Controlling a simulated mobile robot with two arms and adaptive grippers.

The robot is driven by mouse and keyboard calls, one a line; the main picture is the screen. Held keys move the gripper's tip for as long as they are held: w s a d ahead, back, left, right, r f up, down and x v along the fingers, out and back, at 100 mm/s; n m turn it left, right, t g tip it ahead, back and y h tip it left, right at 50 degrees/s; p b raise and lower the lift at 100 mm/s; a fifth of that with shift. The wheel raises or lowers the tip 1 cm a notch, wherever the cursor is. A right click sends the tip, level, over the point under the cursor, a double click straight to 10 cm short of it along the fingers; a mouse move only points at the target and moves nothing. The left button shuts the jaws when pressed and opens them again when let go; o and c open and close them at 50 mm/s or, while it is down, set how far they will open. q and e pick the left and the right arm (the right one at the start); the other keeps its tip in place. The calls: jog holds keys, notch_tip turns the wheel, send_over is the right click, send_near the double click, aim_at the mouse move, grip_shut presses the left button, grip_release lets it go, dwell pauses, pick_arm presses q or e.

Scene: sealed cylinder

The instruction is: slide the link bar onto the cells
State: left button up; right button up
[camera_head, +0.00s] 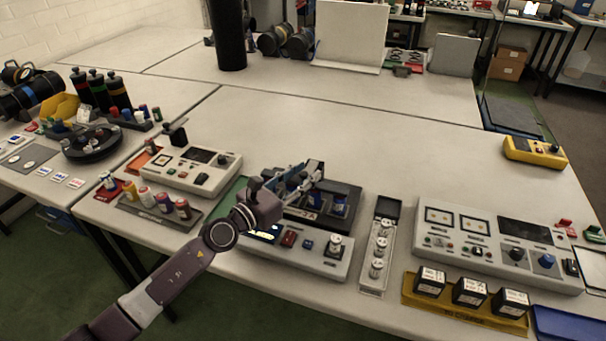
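My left gripper (312,177) reaches in from the lower left over the dark top (352,192) of a grey bench unit. Its fingers are small and overlap dark and blue parts there, so I cannot tell whether they are open, shut or holding something. A blue cylindrical cell (340,204) stands upright on the dark top, just right of and below the gripper. Other cells there are partly hidden by the gripper and wrist. I cannot make out the link bar. My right gripper is not in view.
A narrow tray (367,278) with round metal pieces lies right of the unit. A large control panel (480,228) and a yellow holder (408,297) with black boxes stand farther right. A rack of coloured cylinders (137,216) is at left.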

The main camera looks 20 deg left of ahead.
pick_arm(q)
jog(key=shift+s+a, duration=0.15)
jog(key=shift+s, duration=0.05)
jog(key=v, duration=1.1)
jog(key=shift+s, duration=0.3)
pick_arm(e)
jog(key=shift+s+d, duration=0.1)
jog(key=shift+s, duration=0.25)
